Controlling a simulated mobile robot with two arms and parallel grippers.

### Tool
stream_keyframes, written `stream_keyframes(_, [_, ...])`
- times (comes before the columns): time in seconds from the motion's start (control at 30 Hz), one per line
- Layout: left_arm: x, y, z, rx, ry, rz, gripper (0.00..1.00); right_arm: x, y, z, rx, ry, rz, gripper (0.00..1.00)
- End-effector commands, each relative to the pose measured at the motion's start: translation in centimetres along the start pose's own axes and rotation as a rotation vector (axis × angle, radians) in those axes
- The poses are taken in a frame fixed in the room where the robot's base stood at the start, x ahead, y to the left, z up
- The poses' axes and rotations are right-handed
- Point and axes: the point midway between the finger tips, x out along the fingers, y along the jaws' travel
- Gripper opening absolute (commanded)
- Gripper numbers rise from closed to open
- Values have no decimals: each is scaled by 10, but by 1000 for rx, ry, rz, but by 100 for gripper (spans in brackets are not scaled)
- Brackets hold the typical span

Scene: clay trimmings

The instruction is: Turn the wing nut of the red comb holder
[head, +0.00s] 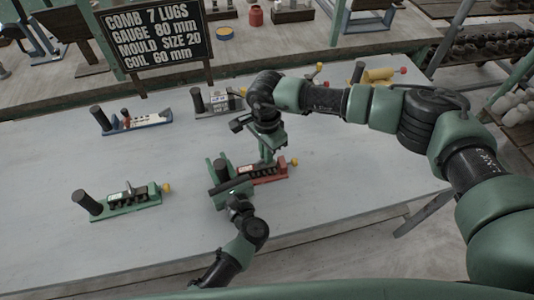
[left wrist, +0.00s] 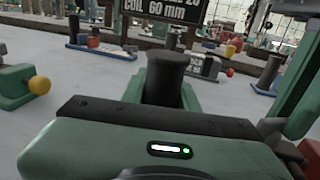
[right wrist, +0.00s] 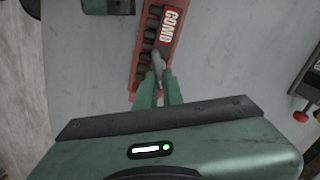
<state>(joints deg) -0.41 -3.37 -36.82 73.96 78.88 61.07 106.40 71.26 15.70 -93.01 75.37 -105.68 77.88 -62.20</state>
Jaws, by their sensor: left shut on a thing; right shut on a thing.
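The red comb holder (head: 272,180) lies on the grey table in the head view, with a pale label and a row of dark lugs. The right wrist view shows it from above with its COMB label (right wrist: 171,25). My left gripper (head: 220,172) is at its left end, shut on its upright black handle (left wrist: 165,78), which stands between the fingers in the left wrist view. My right gripper (right wrist: 159,82) reaches down from above, shut on a small grey piece beside the label, likely the wing nut (right wrist: 157,58). The fingers partly hide it.
A green comb holder (head: 125,208) stands to the left. A blue one (head: 135,125) and a grey one (head: 215,103) stand behind. A sign (head: 155,42) rises at the back. The front left table is clear.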

Motion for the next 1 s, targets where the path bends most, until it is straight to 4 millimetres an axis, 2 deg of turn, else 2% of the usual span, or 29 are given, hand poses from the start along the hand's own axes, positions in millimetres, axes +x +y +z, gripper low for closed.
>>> stream_keyframes(0.4, [0, 1, 0, 2, 0, 1, 0, -1, -4, -1, -179, 3, -3, 0])
stream_keyframes(0.93, [0, 1, -1, 2, 0, 1, 0, -1, -4, -2, -201, 4, -2, 0])
stream_keyframes(1.0, [0, 1, -1, 2, 0, 1, 0, -1, -4, -1, -201, 3, -2, 25])
